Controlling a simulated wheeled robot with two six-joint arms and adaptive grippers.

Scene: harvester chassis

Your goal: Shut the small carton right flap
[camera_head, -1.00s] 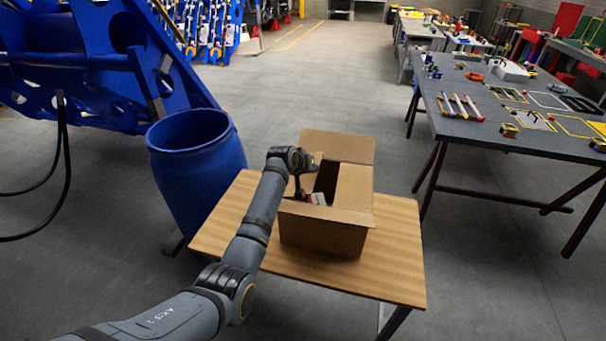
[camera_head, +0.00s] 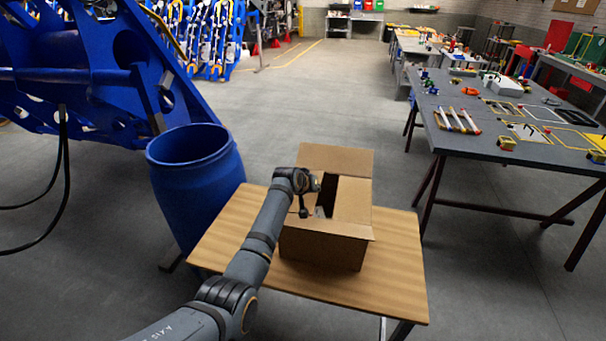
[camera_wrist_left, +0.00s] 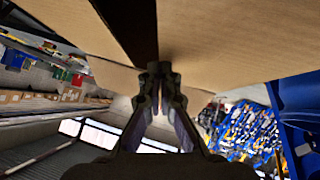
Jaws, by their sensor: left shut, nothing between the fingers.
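The small brown carton (camera_head: 322,248) stands on a wooden table. Its right flap (camera_head: 353,200) lies folded inward over the right part of the opening. The back flap (camera_head: 336,158) stands up and leans away, and the front flap (camera_head: 328,228) sticks out towards me. My left gripper (camera_head: 304,212) is shut and empty at the carton's left side, above the opening. In the left wrist view its fingertips (camera_wrist_left: 158,70) are together close to cardboard panels (camera_wrist_left: 235,40); contact cannot be told. My right gripper is out of view.
The wooden table (camera_head: 390,275) has free room right of the carton. A blue barrel (camera_head: 195,185) stands just beyond its left edge. A dark workbench (camera_head: 490,135) with parts is at the right. A blue chassis frame (camera_head: 90,70) is at the upper left.

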